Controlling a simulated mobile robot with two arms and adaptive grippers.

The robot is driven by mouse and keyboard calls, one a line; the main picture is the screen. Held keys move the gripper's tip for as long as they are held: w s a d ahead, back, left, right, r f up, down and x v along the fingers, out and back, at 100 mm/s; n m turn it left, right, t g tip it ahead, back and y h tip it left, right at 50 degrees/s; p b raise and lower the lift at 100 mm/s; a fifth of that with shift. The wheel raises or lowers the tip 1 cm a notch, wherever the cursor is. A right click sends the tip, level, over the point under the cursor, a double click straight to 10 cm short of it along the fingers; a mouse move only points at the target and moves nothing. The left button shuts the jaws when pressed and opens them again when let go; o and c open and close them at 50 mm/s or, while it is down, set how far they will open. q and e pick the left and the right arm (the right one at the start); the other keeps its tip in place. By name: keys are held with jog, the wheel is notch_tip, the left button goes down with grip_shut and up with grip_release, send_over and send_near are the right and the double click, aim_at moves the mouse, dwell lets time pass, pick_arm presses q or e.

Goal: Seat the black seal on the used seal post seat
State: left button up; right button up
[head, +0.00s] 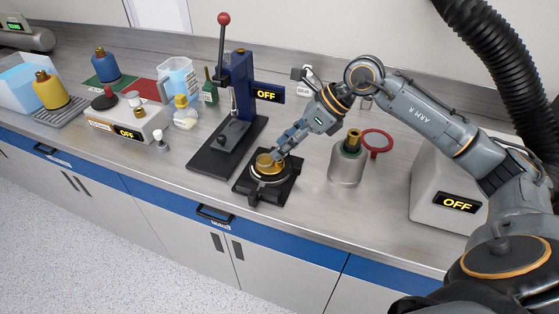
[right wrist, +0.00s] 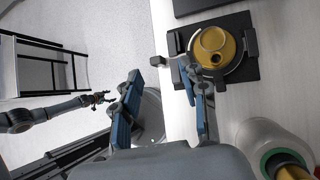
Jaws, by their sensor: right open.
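My right gripper (head: 283,150) is just above and beside a brass cylindrical part (head: 266,163) in a black fixture (head: 262,192). In the right wrist view its two fingers (right wrist: 165,105) are apart with nothing between them. The brass part (right wrist: 212,46) with its round opening lies beyond the right-hand finger, in a pale ring on the black base. I cannot pick out a black seal for sure, nor a used seal post seat. My left gripper is outside the head view; a small, distant gripper (right wrist: 102,98), apparently my left, shows in the right wrist view.
A press with a red knob (head: 224,18) stands behind the fixture. A metal canister (head: 346,164) and red ring (head: 377,141) are to its right. A white box (head: 128,122) with an OFF display, bottles and a jug stand left. The counter front left of the fixture is clear.

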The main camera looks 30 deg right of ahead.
jog(key=d+h, duration=0.4)
jog(key=d, duration=0.5)
jog(key=p, duration=0.2)
send_over(296, 166)
jog(key=s+d, duration=0.1)
notch_tip(296, 166, down, 7)
jog(key=shift+g, duration=0.3)
jog(key=p+x, duration=0.1)
jog(key=x, duration=0.2)
jog(key=p+x, duration=0.1)
jog(key=x, duration=0.1)
jog(key=shift+s+d+f+p, duration=0.2)
jog(key=shift+s+d+p, duration=0.15)
jog(key=shift+w+f, duration=0.1)
jog(key=shift+f, duration=0.15)
pick_arm(q)
jog(key=r, duration=0.2)
jog(key=w+r, duration=0.1)
jog(key=r, duration=0.1)
jog(key=shift+r, duration=0.3)
pick_arm(e)
grip_shut()
